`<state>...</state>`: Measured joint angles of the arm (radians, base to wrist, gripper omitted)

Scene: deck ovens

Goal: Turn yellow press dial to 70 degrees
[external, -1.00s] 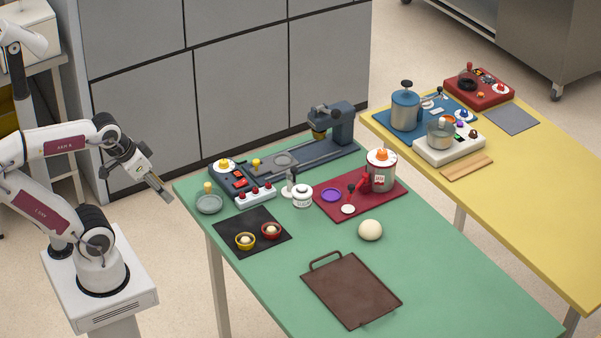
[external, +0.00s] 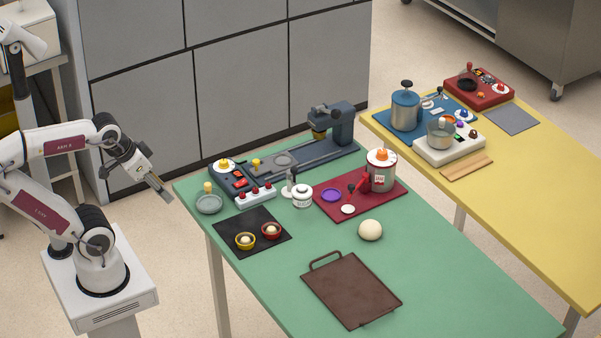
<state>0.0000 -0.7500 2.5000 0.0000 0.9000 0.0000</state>
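The yellow press dial (external: 224,165) sits on a white disc at the back left corner of the dark blue press control box (external: 232,180) on the green table. The dial's angle and scale are too small to read. My gripper (external: 162,190) hangs in the air off the table's left edge, left of the dial and apart from it, pointing down and to the right. Its fingers look close together, but at this size I cannot tell whether they are open or shut. Nothing is visible in it.
Near the dial are a yellow-knobbed grey dish (external: 209,204), red buttons on a white strip (external: 257,194) and the press (external: 332,125). A black mat (external: 230,240) with two small bowls lies in front. A brown tray (external: 350,290) lies at the front; the green table (external: 440,270) is clear to its right.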

